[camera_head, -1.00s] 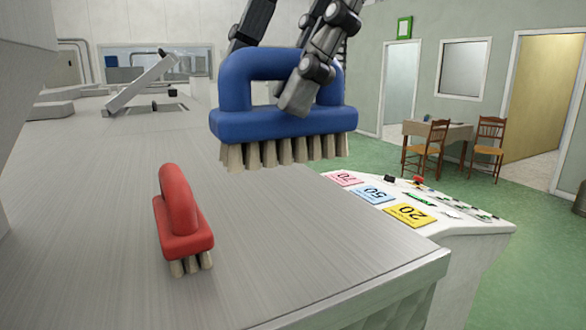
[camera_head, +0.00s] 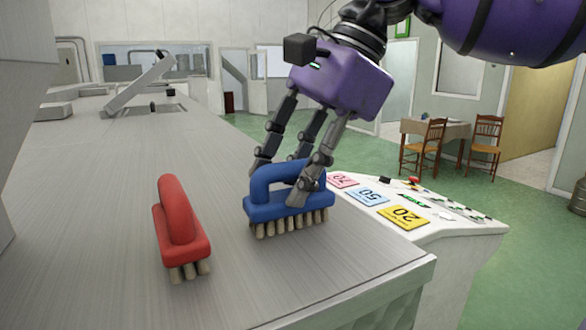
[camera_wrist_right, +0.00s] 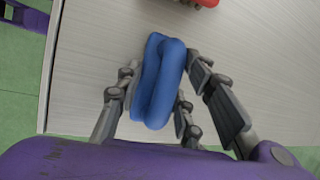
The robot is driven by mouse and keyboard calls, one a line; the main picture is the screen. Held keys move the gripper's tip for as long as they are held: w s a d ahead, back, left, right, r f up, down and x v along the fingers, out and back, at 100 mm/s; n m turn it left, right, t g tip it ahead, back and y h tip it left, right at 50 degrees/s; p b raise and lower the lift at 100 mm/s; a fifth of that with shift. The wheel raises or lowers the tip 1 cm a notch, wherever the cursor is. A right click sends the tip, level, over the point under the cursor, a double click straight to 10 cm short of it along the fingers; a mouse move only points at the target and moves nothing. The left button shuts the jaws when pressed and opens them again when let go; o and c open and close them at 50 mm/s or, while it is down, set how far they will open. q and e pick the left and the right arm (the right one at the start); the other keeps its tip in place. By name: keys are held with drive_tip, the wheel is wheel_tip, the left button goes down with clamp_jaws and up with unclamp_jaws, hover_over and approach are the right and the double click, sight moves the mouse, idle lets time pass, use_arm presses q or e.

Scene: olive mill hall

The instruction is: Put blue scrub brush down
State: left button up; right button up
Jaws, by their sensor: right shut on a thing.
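The blue scrub brush (camera_head: 270,209) is upright, bristles down, at the right part of the steel worktop (camera_head: 110,220) in the head view. Its bristles look to be at the surface, but I cannot tell whether they touch it. My right gripper (camera_head: 285,185) comes from above with its fingers around the brush's handle, shut on it. In the right wrist view the blue brush (camera_wrist_right: 160,85) lies between the fingers of the right gripper (camera_wrist_right: 165,95).
A red brush (camera_head: 182,230) stands on the worktop left of the blue one; its edge shows in the wrist view (camera_wrist_right: 205,3). A control panel (camera_head: 440,225) with coloured labels adjoins the worktop's right edge. The worktop's front is clear. A table and chairs stand far off.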

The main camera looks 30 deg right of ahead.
drive_tip(key=o, duration=1.2)
drive_tip(key=shift+f, duration=0.1)
drive_tip(key=shift+r, duration=0.3)
drive_tip(key=v, duration=1.1)
drive_tip(key=shift+d+r, duration=0.1)
drive_tip(key=shift+r, duration=0.25)
